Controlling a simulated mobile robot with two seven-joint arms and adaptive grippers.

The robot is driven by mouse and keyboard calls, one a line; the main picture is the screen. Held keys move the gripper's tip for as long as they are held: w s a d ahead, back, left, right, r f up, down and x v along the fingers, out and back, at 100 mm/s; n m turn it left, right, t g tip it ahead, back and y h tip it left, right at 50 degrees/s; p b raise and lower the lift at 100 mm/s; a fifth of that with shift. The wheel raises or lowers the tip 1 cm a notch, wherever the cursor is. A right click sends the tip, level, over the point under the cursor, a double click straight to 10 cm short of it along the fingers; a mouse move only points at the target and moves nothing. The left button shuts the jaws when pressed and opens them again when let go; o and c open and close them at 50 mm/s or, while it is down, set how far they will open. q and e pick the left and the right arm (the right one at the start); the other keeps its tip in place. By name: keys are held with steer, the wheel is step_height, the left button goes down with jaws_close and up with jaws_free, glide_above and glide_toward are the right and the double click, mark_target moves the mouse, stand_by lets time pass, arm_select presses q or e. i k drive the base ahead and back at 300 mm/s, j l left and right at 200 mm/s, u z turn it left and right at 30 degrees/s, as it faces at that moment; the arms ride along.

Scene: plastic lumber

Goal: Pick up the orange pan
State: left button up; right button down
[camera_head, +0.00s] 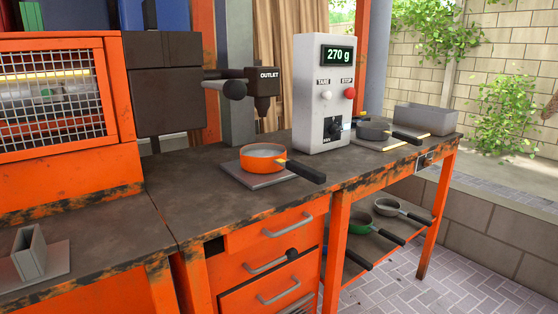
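The orange pan (262,160) sits upright on a thin grey plate (252,180) on the workbench, below the dark nozzle marked OUTLET (263,90). Its dark handle (306,172) points right and toward the bench's front edge. The inside of the pan looks pale grey; I cannot tell whether it holds anything. Neither of my grippers shows in the head view.
A white control box (322,95) reading 270 g stands right of the pan. A grey pan (374,131) and a grey bin (426,119) are at the bench's right end. More pans, one green (362,224), lie on the lower shelf. The bench (190,205) left of the pan is clear.

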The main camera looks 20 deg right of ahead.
mark_target(262, 158)
steer(key=i+l+u, duration=0.2)
steer(key=l, duration=0.95)
steer(key=l+u, duration=0.2)
steer(key=l, duration=0.9)
